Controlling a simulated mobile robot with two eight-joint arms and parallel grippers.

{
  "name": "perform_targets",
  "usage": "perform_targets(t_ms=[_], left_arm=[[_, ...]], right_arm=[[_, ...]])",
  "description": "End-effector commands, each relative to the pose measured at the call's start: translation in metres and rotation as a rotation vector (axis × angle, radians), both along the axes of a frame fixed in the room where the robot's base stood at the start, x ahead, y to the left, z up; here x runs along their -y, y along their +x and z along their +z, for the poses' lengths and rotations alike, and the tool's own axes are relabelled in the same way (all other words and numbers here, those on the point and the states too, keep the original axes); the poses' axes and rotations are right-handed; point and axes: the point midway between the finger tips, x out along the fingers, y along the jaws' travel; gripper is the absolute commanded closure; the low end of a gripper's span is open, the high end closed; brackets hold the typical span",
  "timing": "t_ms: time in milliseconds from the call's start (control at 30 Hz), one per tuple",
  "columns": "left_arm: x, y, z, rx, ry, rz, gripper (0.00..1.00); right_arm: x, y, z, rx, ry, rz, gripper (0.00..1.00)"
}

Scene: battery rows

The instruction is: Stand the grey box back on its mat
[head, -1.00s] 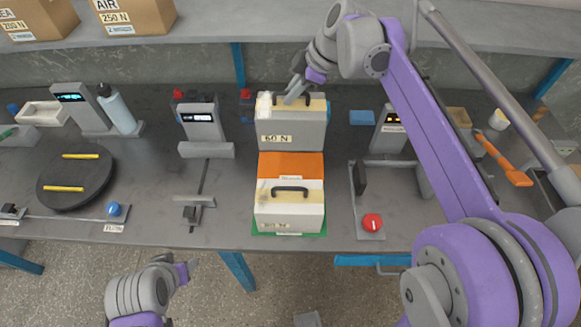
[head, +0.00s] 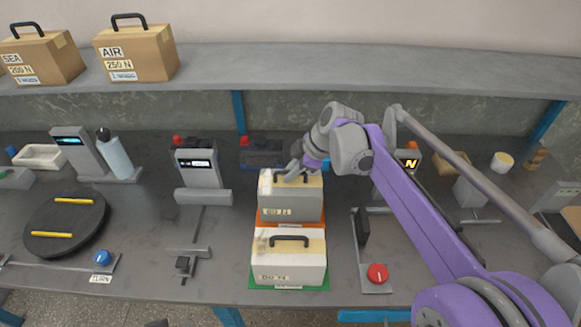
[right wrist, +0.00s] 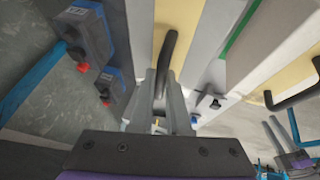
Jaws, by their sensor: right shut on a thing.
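The grey box (head: 290,207), with a yellowish top band and a force label on its front, is upright over the orange mat (head: 262,224). A strip of orange shows in front of the box and at its right side. I cannot tell whether its base touches the mat. My right gripper (head: 296,172) is shut on the box's dark handle, which also shows in the right wrist view (right wrist: 168,55).
A white box (head: 289,263) stands on a green mat (head: 318,285) directly in front. A grey display post (head: 198,168) stands left, and a red-knobbed fixture (head: 376,273) right.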

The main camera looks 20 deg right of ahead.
Motion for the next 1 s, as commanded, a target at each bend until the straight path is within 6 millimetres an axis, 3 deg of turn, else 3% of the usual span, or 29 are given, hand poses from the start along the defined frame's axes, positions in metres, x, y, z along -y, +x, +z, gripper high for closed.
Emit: perform_targets(t_ms=[233,533,567,700,1000], left_arm=[[0.0,-0.001,-0.003,-0.001,0.0,0.0,0.5],[0.0,-0.001,-0.003,-0.001,0.0,0.0,0.5],[0.0,-0.001,-0.003,-0.001,0.0,0.0,0.5],[0.0,-0.001,-0.003,-0.001,0.0,0.0,0.5],[0.0,-0.001,-0.003,-0.001,0.0,0.0,0.5]], right_arm=[[0.0,0.0,-0.029,0.001,0.002,-0.001,1.0],[0.0,0.0,-0.032,0.001,0.001,0.0,1.0],[0.0,0.0,-0.033,0.0,0.0,0.0,0.82],[0.0,0.0,-0.033,0.0,0.0,0.0,0.57],[0.0,0.0,-0.031,0.0,0.0,0.0,0.55]])
